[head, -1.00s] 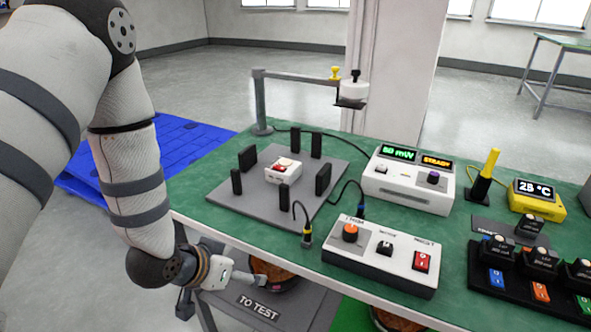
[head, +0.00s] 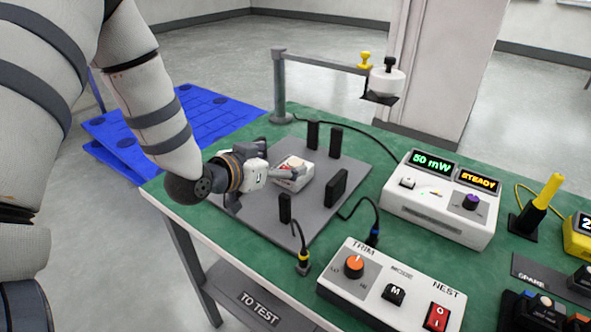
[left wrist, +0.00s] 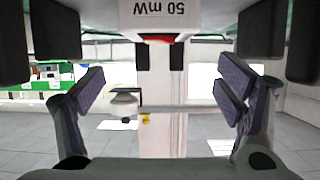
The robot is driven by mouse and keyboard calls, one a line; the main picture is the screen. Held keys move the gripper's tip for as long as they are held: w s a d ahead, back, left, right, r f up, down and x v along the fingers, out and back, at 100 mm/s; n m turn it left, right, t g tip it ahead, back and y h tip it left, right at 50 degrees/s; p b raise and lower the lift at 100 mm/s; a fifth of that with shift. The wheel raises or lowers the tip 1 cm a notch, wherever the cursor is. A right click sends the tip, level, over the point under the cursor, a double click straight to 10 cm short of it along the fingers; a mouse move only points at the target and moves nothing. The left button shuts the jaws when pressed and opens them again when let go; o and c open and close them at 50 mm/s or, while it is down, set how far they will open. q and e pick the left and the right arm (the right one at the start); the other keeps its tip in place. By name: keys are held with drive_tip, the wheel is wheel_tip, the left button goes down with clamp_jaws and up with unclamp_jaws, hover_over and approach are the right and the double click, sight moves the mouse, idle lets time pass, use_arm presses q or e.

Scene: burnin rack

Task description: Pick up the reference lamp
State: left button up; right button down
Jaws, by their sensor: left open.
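A small white block with a red part (head: 297,166), which I take to be the reference lamp, sits on the grey plate (head: 318,205) among several black posts. In the left wrist view the white block (left wrist: 185,22) shows at the top, upside down and marked "50 mW", with its red part below. I cannot tell whether a finger touches the block. My right gripper is not in view.
Black posts (head: 335,188) stand close around the block. A white meter (head: 437,215) reads 50 mW and STEADY. A control box (head: 385,290) with TRIM knob and cables is in front. A grey post with an arm (head: 279,90) stands behind.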

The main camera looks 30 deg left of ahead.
sight(297, 162)
use_arm(q)
drive_tip(key=shift+w+f, duration=0.25)
drive_tip(key=shift+f, duration=0.95)
drive_tip(key=shift+w+d, duration=0.15)
drive_tip(key=shift+w, duration=0.45)
drive_tip(key=b+x, duration=0.1)
drive_tip(key=x, duration=0.4)
drive_tip(key=shift+w+f+b, duration=0.25)
drive_tip(key=shift+w+b, duration=0.05)
drive_tip(key=shift+w, duration=0.15)
drive_tip(key=shift+r, duration=0.25)
drive_tip(key=shift+c, duration=0.6)
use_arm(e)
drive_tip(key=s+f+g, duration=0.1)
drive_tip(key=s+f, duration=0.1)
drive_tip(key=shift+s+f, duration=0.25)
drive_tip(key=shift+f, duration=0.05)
use_arm(q)
drive_tip(key=c, duration=1.2)
